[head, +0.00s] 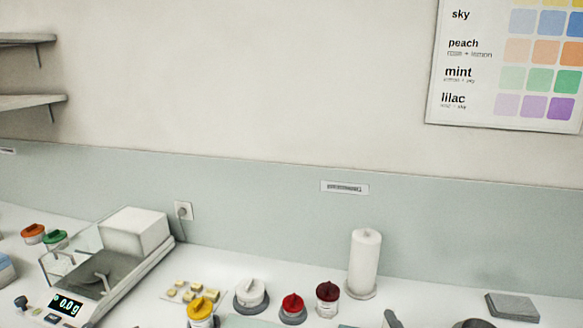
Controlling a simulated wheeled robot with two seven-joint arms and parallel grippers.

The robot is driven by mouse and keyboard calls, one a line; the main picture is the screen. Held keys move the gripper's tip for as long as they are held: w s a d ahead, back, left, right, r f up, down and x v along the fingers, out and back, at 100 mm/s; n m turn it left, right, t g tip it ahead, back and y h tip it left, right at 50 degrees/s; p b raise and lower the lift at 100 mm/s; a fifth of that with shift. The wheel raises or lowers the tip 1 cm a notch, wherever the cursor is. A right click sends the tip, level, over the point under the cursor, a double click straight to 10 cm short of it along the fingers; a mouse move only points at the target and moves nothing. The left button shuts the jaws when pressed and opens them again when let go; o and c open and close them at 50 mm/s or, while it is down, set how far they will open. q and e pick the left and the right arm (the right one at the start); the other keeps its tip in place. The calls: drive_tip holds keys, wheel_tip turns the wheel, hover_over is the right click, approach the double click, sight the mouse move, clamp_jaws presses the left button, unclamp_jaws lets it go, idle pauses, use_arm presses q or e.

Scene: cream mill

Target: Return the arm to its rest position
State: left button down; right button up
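Neither of my arms can be made out in the head view, and no gripper is recognisable. Small grey and dark shapes show at the bottom edge right of the middle, cut off by the frame, and I cannot tell what they are. The digital scale (128,236) stands at the left of the white counter, and its display (67,305) reads 0.0 g.
Yellow- (200,308), white- (251,292), red- (292,304) and dark-red-lidded jars (327,295) line the front middle. A paper roll (364,262) stands behind them. Orange- (33,231) and green-lidded jars (54,238) are far left. A grey slab (512,307) lies right.

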drive_tip(key=s+d+f+m+g+h, duration=0.35)
drive_tip(key=s+f+m+g, duration=0.45)
drive_tip(key=f, duration=0.6)
drive_tip(key=s+d+f+m+g+y, duration=0.1)
drive_tip(key=s+f+m+g, duration=0.2)
drive_tip(key=s, duration=0.5)
drive_tip(key=s+d+f+m+g+y, duration=0.1)
drive_tip(key=s+f+g, duration=0.2)
drive_tip(key=s+f, duration=0.3)
wheel_tip(320, 180, down, 35)
drive_tip(key=s+g+b, duration=0.2)
drive_tip(key=s+b, duration=0.1)
drive_tip(key=b, duration=0.2)
drive_tip(key=s+d+f+b, duration=0.1)
drive_tip(key=s+f+b, duration=0.1)
drive_tip(key=s+f, duration=0.7)
drive_tip(key=s+d+f+g+b, duration=0.1)
drive_tip(key=s+f+b, duration=0.2)
drive_tip(key=s+f, duration=0.6)
wheel_tip(320, 180, down, 6)
drive_tip(key=shift+s+d+f+h, duration=0.25)
drive_tip(key=shift+s+d+h, duration=0.1)
drive_tip(key=shift+s+d, duration=0.05)
